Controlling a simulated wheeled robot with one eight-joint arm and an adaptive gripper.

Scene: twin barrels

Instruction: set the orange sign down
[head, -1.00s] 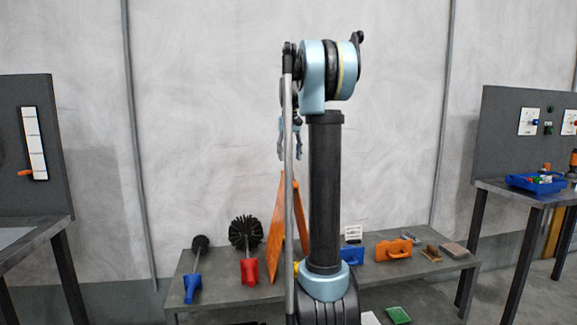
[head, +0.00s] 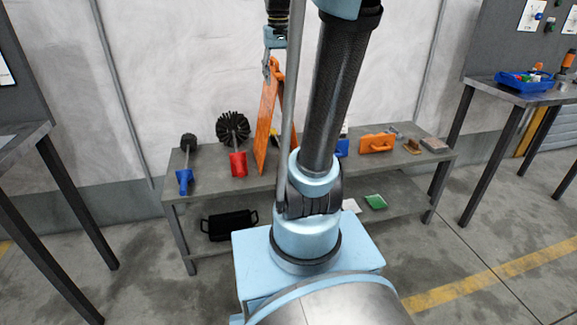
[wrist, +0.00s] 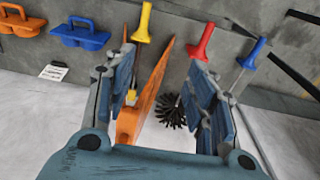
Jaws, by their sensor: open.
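The orange sign (head: 266,125) is a folded A-shaped board standing upright on the low grey bench (head: 400,168) in the head view. My gripper (head: 269,70) is at the sign's top edge, pointing down. In the wrist view, the sign (wrist: 148,98) lies between the two spread fingers of my gripper (wrist: 161,62), nearer the left finger. The fingers are open, with a gap visible to the right of the sign. I cannot tell whether the left finger touches it. My arm hides part of the bench right of the sign.
A red-handled brush (head: 237,163) stands close left of the sign, with a blue-handled brush (head: 184,180) farther left. A blue caddy (wrist: 80,36) and an orange caddy (head: 377,143) are on the right of the bench. A black basket (head: 229,224) sits on the lower shelf.

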